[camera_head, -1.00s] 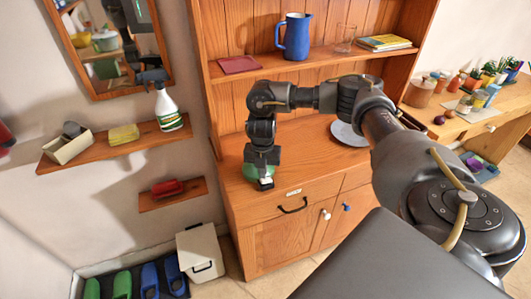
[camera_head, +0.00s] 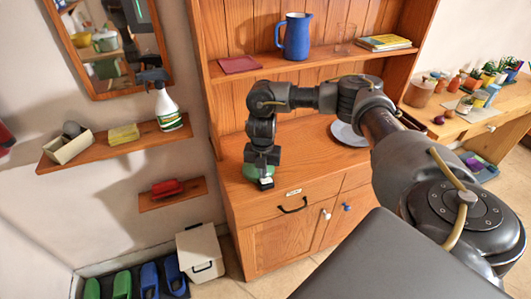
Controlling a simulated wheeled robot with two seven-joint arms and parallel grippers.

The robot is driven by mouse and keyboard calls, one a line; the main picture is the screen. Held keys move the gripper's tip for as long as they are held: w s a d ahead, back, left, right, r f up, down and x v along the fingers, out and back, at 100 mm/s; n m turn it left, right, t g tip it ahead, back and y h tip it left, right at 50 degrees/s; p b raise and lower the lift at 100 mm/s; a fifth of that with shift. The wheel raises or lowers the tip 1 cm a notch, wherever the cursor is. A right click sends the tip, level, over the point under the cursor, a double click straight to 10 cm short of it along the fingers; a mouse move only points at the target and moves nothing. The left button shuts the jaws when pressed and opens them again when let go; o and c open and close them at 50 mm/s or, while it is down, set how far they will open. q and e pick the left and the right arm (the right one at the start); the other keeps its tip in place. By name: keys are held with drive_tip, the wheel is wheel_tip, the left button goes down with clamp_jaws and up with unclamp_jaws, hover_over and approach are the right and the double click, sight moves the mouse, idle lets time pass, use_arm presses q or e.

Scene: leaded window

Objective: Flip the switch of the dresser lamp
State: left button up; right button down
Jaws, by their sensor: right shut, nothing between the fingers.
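The dresser (camera_head: 285,225) is a wooden hutch with a counter, a drawer and doors below. A green round thing (camera_head: 250,171), perhaps the base of the dresser lamp, sits at the left front of the counter. My right gripper (camera_head: 265,183) points down over it, shut and empty, and hides most of it. A small white patch shows at the fingertips. I cannot tell whether it is a switch or part of the gripper, or whether the fingers touch anything. No lamp shade is clear. My left gripper is out of view.
A grey-blue plate (camera_head: 348,133) lies on the counter behind my right arm. Wall shelves at left hold a spray bottle (camera_head: 167,108) and a red item. A white bin (camera_head: 202,253) stands on the floor.

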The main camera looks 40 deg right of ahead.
drive_tip(key=shift+f+b, duration=0.55)
drive_tip(key=shift+f, duration=0.45)
drive_tip(key=shift+r, duration=0.1)
idle(0.3)
drive_tip(key=shift+r+p, duration=0.85)
drive_tip(key=shift+p, duration=0.1)
wheel_tip(320, 180, up, 5)
drive_tip(key=p, duration=0.5)
drive_tip(key=shift+r, duration=0.15)
